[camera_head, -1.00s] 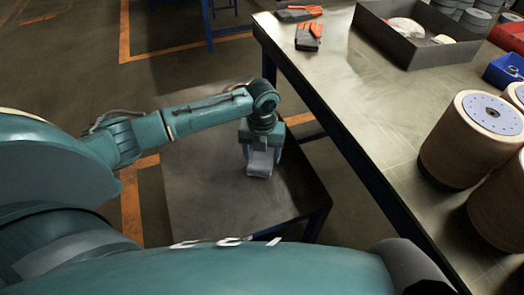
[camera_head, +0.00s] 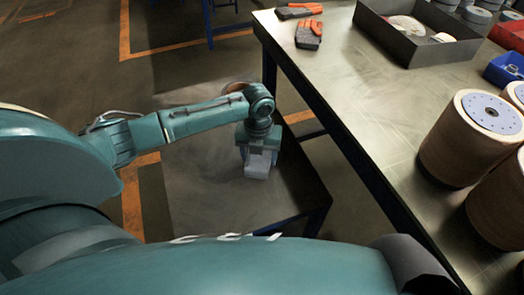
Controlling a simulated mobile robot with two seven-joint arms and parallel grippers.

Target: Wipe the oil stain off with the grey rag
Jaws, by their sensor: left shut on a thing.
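My left gripper (camera_head: 259,150) points down over the low grey metal table (camera_head: 205,205). It is shut on the grey rag (camera_head: 257,167), which shows as a pale grey piece below the fingers at the table top. The fingertips are mostly hidden by the gripper body and the rag. I cannot pick out the oil stain clearly; the table's right part is darker, but this may be shade. My right gripper is not in view.
A larger workbench (camera_head: 345,100) stands to the right, with its edge near the low table. On it are orange-grey gloves (camera_head: 309,34), a grey tray (camera_head: 412,52), a blue bin (camera_head: 505,70) and large brown drums (camera_head: 466,147). The low table's front left is clear.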

